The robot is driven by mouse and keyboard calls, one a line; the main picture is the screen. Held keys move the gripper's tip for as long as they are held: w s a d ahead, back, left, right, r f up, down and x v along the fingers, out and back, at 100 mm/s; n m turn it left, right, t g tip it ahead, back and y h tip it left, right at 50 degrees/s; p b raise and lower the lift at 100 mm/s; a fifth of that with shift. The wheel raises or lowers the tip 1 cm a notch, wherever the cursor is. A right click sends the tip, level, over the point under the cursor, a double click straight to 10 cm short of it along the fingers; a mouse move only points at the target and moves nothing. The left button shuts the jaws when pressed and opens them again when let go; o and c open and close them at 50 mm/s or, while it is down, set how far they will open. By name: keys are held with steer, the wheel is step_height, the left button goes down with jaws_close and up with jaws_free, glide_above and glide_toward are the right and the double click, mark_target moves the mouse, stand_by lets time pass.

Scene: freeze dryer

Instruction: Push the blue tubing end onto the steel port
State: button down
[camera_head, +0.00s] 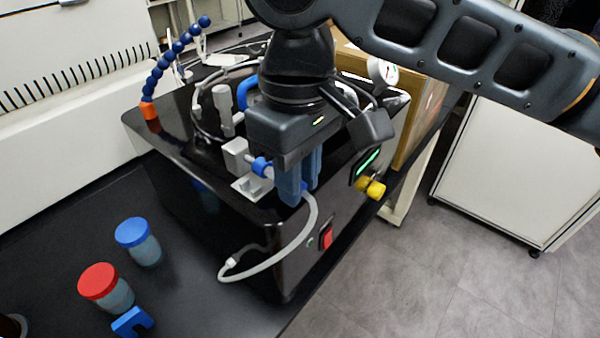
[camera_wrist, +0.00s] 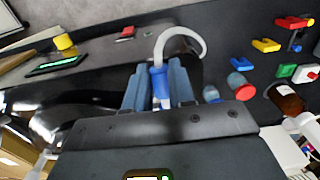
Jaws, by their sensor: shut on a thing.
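My gripper (camera_head: 301,188) is shut on the blue tubing end (camera_wrist: 158,84), which sits between its two blue-grey fingers in the wrist view. White tubing (camera_head: 310,223) leaves the fingers, bends down past the front of the black machine and ends in a loose curl at lower left. A grey metal block (camera_head: 237,157) on a small plate stands just left of the fingers. A short light port with a blue collar (camera_head: 262,167) points from it toward the fingers. The fingers hide the port's tip, so I cannot tell whether the tubing end touches it.
The black machine (camera_head: 178,150) has a yellow knob (camera_head: 371,188) and a red switch (camera_head: 326,236). A blue-lidded jar (camera_head: 138,242) and a red-lidded jar (camera_head: 106,288) stand on the bench at left. A jointed blue hose (camera_head: 172,58) rises at the machine's back left corner.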

steer(key=shift+w+a+p, duration=0.7)
steer(key=shift+a, duration=0.2)
stand_by(1.6)
steer(key=c, duration=0.9)
jaws_free()
step_height(320, 180, up, 8)
steer(key=shift+f+b, duration=0.1)
steer(key=shift+b, duration=0.35)
